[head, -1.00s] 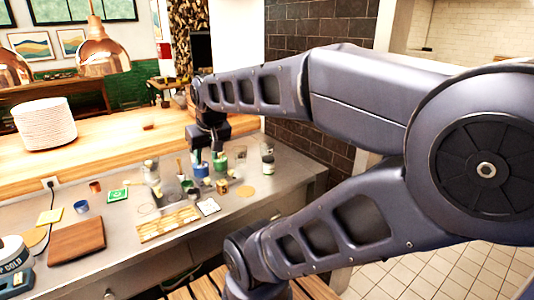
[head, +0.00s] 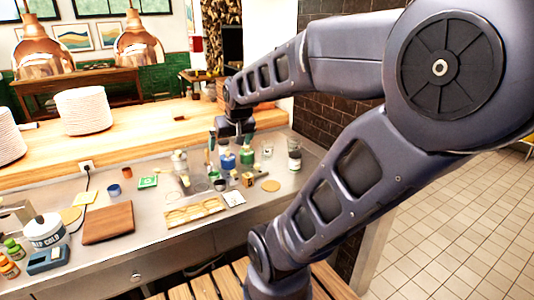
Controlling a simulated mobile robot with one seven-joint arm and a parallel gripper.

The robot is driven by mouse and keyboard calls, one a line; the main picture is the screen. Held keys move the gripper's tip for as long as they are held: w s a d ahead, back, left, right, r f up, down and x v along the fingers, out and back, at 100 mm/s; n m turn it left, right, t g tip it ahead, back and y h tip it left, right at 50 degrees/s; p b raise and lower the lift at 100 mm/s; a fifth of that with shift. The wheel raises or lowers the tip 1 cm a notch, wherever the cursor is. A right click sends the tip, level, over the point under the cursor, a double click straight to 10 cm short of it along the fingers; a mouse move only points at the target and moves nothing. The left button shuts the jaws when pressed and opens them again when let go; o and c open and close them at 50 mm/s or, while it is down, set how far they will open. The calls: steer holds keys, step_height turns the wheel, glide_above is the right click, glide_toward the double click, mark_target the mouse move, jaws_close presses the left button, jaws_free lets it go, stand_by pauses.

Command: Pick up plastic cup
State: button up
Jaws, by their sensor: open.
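A small clear cup (head: 267,149), which looks like the plastic cup, stands on the grey counter toward its back right, left of a clear dark-lidded jar. A small blue cup (head: 114,190) stands on the left part of the counter; I cannot tell its material. My gripper (head: 233,150) is open and points down above the cluster of bottles and containers, left of the clear cup and apart from it. Its fingertips are small and partly lost against the blue and green containers (head: 228,160).
The jar (head: 294,154) stands near the counter's right end. A tan compartment tray (head: 195,211), a brown board (head: 108,223) and a tub (head: 46,230) are nearer the front. Plate stacks (head: 83,111) stand on the wooden ledge. Copper lamps (head: 140,45) hang at upper left.

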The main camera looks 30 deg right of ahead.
steer(key=w+d+f+m+t, duration=0.15)
steer(key=w+d+f, duration=0.25)
steer(key=w, duration=0.6)
steer(key=m+t+h, duration=0.5)
steer(key=h, duration=0.3)
glide_above(267, 155)
steer(key=shift+n, duration=0.25)
steer(key=f, duration=1.6)
steer(key=shift+w+f, duration=0.2)
steer(key=shift+f, duration=0.15)
steer(key=shift+w+d+f, duration=0.1)
steer(key=shift+w+d, duration=0.05)
steer(key=shift+w, duration=0.25)
